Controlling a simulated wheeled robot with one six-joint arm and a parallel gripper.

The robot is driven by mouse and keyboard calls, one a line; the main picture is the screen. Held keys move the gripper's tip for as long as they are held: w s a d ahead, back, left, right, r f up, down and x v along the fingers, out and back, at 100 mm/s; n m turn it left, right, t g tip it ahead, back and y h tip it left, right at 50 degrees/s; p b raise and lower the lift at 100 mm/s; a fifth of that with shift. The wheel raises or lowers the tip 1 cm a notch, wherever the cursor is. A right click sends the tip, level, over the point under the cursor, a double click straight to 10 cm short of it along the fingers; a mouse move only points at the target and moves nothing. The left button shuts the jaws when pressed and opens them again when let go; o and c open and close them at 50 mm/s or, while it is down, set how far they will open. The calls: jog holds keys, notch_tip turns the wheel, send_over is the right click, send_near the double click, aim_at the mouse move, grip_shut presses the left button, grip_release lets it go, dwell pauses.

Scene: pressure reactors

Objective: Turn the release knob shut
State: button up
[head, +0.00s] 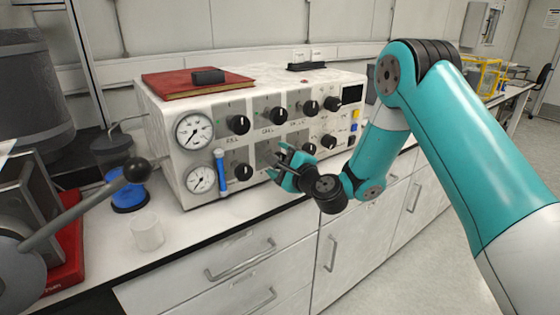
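A white control box (180,150) stands on the counter, with two rows of black knobs on its front. The upper row has a left knob (238,124), a middle knob (274,115) and knobs farther right. The lower row has a left knob (243,171) and a right knob (308,149). I cannot read which one is the release knob. My gripper (275,166) is in front of the lower middle of the panel, its fingers apart and pointing at the box. It hides part of the panel there. Nothing shows between the fingers; contact with the panel cannot be told.
A red book (190,85) lies on top. Drawers are below.

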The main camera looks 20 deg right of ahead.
jog(key=shift+a, duration=0.15)
jog(key=shift+s+f, duration=0.1)
jog(key=shift+s+f+b, duration=0.1)
jog(key=shift+s+b, duration=0.1)
jog(key=shift+b, duration=0.4)
jog(key=b+v, duration=1.7)
jog(key=b, duration=0.4)
jog(key=shift+r, duration=0.2)
jog(key=shift+w, duration=0.1)
